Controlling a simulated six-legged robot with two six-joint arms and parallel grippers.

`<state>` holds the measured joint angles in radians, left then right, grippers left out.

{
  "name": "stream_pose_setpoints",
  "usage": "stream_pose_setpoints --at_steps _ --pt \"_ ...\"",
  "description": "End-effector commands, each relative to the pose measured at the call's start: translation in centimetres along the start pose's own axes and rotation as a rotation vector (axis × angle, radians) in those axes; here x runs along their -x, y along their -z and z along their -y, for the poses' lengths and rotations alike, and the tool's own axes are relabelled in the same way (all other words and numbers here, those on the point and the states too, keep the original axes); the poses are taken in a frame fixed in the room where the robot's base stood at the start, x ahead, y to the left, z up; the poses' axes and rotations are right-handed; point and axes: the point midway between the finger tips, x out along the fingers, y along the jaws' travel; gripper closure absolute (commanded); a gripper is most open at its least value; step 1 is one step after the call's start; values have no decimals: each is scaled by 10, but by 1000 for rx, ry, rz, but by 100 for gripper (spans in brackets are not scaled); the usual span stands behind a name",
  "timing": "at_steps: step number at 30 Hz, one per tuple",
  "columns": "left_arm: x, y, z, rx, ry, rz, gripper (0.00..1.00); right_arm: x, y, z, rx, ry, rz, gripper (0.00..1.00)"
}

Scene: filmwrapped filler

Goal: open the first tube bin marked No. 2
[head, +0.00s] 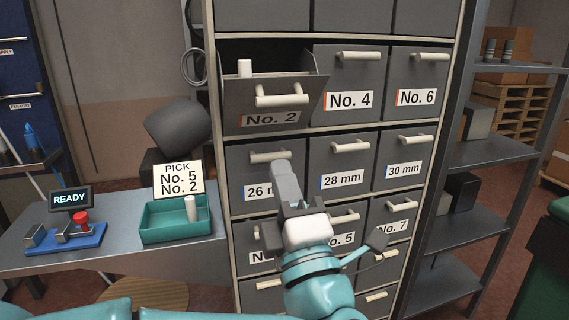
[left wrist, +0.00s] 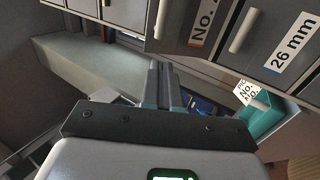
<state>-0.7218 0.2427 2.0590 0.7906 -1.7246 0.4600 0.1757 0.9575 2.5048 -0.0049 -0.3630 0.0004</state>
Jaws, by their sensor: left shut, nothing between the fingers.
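The tube bin marked No. 2 (head: 262,98) is tipped forward out of the upper row of the cabinet, its top open. A white cylinder (head: 245,68) shows inside it. Its pale bar handle (head: 281,96) is on the front. My left gripper (head: 285,172) is shut and empty, below this bin and in front of the 26 mm bin (head: 238,175). In the left wrist view the shut fingers (left wrist: 164,72) point towards the No. 2 label (left wrist: 204,22), apart from the bin. My right gripper does not show.
Bins No. 4 (head: 349,82) and No. 6 (head: 416,78) are closed beside it. At left, a bench (head: 110,255) holds a teal tray (head: 165,236) with a white cylinder, a card reading PICK No. 5 No. 2 (head: 178,178) and a READY display (head: 70,198). Shelves (head: 480,220) stand at right.

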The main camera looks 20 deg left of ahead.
Motion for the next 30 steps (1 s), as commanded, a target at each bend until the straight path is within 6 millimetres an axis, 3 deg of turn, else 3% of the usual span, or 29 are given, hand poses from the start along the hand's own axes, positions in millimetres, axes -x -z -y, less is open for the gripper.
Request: stream_pose_setpoints --at_steps 9,15,21,30 --pt "-72 0 -3 -2 0 -6 100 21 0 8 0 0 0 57" --pt "-102 -2 -3 -2 0 -2 100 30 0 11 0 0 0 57" --pt "-114 -3 -2 0 0 0 100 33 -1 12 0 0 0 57" --pt "-114 -3 -2 0 0 0 100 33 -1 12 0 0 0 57"
